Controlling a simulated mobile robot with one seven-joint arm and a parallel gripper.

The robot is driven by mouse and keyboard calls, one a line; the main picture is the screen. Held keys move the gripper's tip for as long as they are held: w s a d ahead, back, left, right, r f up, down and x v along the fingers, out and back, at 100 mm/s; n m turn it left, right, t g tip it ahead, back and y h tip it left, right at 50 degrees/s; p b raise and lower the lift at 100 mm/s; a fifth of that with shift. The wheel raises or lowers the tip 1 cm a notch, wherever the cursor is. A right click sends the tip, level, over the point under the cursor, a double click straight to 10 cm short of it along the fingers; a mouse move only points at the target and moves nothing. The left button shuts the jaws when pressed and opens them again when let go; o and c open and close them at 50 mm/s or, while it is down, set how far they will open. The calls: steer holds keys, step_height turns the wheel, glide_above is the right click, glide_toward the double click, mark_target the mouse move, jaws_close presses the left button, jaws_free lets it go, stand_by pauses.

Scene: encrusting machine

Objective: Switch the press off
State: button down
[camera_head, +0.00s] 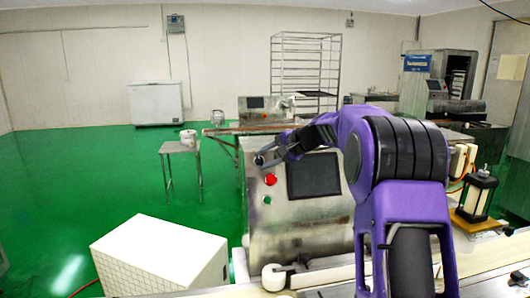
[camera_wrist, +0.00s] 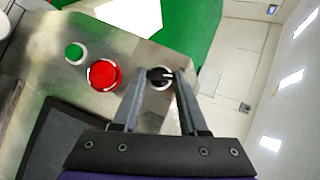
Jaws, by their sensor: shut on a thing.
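The press (camera_head: 300,222) is a steel machine with a dark screen (camera_head: 314,175) and a panel of controls at its left side. A red button (camera_head: 270,180) and a green button (camera_head: 266,200) show there. In the wrist view, the red button (camera_wrist: 104,75), the green button (camera_wrist: 75,51) and a black rotary switch (camera_wrist: 160,77) sit in a row on the steel panel. My gripper (camera_wrist: 160,80) has its two fingers around the black switch knob and is shut on it. In the head view my gripper (camera_head: 262,157) is at the panel's top left, partly hiding the switch.
A white box (camera_head: 160,255) stands on the green floor at the lower left. A small table (camera_head: 180,148) with a bucket stands behind. A lantern-like black object (camera_head: 477,197) is at the right. Green floor is open at the left.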

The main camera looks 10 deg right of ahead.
steer(key=n+g+h, duration=0.1)
steer(key=n, duration=0.1)
steer(key=n+h, duration=0.1)
steer(key=n, duration=0.1)
steer(key=shift+w+a+r+g, duration=0.1)
steer(key=shift+a+r+g, duration=0.1)
steer(key=shift+g, duration=0.2)
stand_by(0.4)
steer(key=shift+c, duration=2.2)
jaws_free()
steer(key=v, duration=1.7)
steer(key=shift+r, duration=0.35)
